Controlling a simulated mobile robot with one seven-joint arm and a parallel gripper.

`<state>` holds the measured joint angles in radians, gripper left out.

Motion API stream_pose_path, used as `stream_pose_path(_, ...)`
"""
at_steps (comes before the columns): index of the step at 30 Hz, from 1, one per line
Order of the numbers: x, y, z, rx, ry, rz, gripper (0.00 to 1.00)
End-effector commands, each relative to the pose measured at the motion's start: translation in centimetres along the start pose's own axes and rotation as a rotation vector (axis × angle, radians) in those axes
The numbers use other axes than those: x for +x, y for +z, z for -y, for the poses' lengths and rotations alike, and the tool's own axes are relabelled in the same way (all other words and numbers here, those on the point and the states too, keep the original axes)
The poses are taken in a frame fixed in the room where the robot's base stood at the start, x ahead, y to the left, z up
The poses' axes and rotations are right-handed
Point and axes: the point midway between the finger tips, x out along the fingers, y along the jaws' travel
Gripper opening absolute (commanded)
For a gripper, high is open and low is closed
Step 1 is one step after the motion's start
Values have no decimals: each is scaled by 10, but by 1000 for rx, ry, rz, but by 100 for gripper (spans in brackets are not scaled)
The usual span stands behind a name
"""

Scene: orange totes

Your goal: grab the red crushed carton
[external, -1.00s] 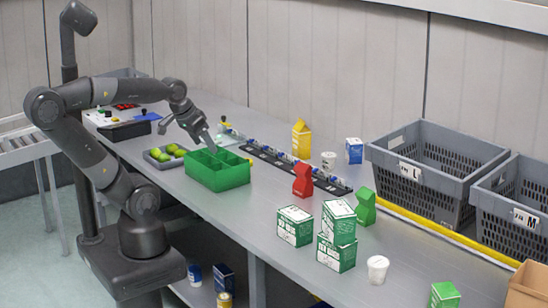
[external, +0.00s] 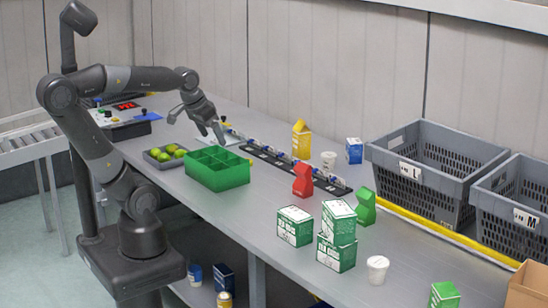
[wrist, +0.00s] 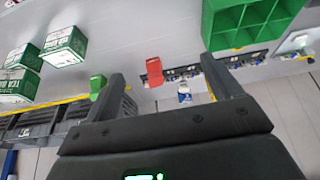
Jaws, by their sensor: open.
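The red crushed carton (external: 303,180) stands on the grey table, right of the green divided box, in front of the dark strip of small items. It also shows in the wrist view (wrist: 154,71), between my two fingers and beyond their tips. My gripper (external: 209,136) is open and empty. It hangs above the back edge of the green divided box (external: 217,170), well to the left of the red carton. In the wrist view the fingers of my gripper (wrist: 160,72) are spread wide.
Grey crates (external: 430,170) line the right back. A fruit tray (external: 151,158) lies left.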

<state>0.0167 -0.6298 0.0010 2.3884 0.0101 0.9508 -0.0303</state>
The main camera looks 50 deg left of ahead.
Motion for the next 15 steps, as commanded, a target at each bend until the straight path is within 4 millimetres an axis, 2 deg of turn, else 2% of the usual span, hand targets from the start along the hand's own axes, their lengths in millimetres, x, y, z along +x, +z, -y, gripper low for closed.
stream_pose_path(1, 1, -15, -2, -3, -1, 25, 84)
stream_pose_path(8, 10, -80, -11, -21, -11, 132, 84)
stream_pose_path(15, 37, -144, -24, -39, -35, 240, 84)
